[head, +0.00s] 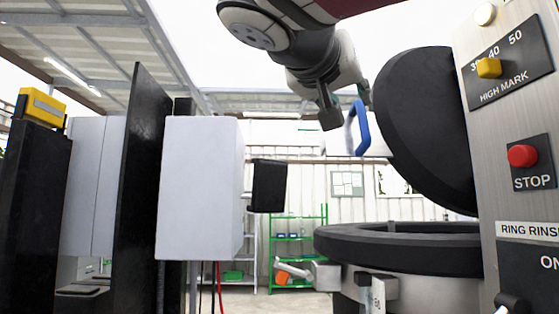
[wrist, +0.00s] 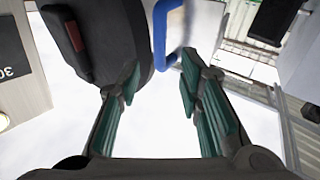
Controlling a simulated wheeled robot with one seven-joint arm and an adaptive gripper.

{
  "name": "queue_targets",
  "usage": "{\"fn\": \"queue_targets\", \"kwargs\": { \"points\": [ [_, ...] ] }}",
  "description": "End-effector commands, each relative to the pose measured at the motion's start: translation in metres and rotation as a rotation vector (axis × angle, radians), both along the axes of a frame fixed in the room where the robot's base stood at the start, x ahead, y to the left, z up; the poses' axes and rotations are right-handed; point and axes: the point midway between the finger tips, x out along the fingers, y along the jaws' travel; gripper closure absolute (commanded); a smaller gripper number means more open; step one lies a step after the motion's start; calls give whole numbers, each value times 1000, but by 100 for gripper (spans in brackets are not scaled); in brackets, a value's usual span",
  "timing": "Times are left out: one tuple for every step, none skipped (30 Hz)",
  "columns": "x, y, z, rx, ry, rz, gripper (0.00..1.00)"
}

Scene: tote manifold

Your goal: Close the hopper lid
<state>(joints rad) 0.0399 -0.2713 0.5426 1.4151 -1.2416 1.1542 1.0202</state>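The hopper lid (head: 425,130) is a thick black disc standing raised and tilted above the hopper's black ring rim (head: 400,250). A blue loop handle (head: 363,127) sticks out from the lid's left side. In the wrist view the lid (wrist: 115,30) is at top left and the blue handle (wrist: 174,30) is at top centre. My gripper (head: 347,108) is open and empty, coming from above close to the handle. In the wrist view its fingertips (wrist: 160,68) are spread, with the handle's lower end between and just beyond them. I cannot tell whether they touch it.
A steel control panel (head: 490,130) with a yellow knob and red STOP button stands right of the lid. White boxes (head: 198,190) and dark upright panels (head: 140,180) stand at left. Green shelving (head: 295,250) is far behind. Open room lies between the boxes and hopper.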

Motion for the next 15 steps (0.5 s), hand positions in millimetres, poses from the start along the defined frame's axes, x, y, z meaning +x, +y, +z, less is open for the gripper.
{"fn": "queue_targets", "kwargs": {
  "points": [
    [9, -6, 0, 1, 3, -2, 67],
    [14, -9, 0, 0, 3, -2, 67],
    [21, -14, 0, 0, 3, -2, 67],
    [26, -17, 0, 0, 3, -2, 67],
    [31, -20, 0, -1, 3, -1, 67],
    [38, -25, 0, -1, 4, -2, 67],
    [42, -28, 0, -1, 4, -2, 67],
    [47, -31, 0, 0, 3, -1, 67],
    [53, -35, 0, 0, 3, -2, 67],
    [58, -38, 0, 0, 3, -2, 67],
    [62, -41, 0, 1, 3, -2, 67],
    [66, -44, 0, 1, 3, -2, 67],
    [70, -46, 0, 1, 3, -2, 67],
    [74, -48, 0, 1, 3, -1, 67],
    [78, -50, 0, 1, 3, 0, 67]
  ]
}}
